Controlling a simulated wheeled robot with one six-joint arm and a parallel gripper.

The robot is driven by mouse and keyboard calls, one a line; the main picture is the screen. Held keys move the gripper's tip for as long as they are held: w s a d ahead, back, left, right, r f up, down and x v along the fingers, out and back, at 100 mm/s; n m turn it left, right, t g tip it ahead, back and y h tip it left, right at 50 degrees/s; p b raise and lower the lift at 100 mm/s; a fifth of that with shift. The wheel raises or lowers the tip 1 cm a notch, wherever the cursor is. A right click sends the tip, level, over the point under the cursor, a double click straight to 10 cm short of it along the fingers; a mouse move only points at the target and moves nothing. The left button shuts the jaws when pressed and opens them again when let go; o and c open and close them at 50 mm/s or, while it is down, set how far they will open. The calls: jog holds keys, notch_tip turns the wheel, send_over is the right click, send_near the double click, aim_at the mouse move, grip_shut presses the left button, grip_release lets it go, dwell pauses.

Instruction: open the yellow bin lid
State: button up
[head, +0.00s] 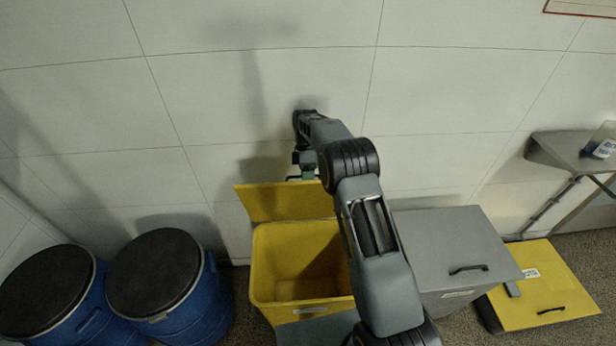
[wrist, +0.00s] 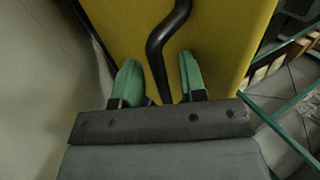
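The yellow bin (head: 262,272) stands open near the wall, and its inside shows empty where I can see it. Its yellow lid (head: 262,203) is swung up at the back of the bin, towards the wall. My gripper (head: 301,177) is at the raised lid, partly hidden by my arm. In the wrist view the lid (wrist: 105,25) fills the middle, with its bent black handle (wrist: 156,50) running between my two green fingertips (wrist: 160,78). The fingers are apart, with a gap on both sides of the handle. My arm hides the bin's right side.
A grey bin (head: 450,246) with a shut lid stands right of the yellow bin. Farther right is another yellow lid (head: 545,285), low and shut, with a black handle. Two blue drums (head: 185,315) with black tops stand left. A grey shelf (head: 560,150) holds a bottle (head: 604,145).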

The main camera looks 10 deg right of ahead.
jog(key=shift+r, duration=0.25)
jog(key=r, duration=0.3)
jog(key=shift+s+r, duration=0.15)
jog(key=shift+s, duration=0.15)
jog(key=s+r, duration=0.2)
jog(key=s+r+b, duration=0.1)
jog(key=s+r, duration=0.1)
jog(key=shift+d+r, duration=0.2)
jog(key=shift+r, duration=0.2)
jog(key=s+r+b, duration=0.2)
jog(key=s+r, duration=0.2)
jog(key=s, duration=0.5)
jog(key=shift+s+d+r, duration=0.2)
jog(key=shift+d, duration=0.1)
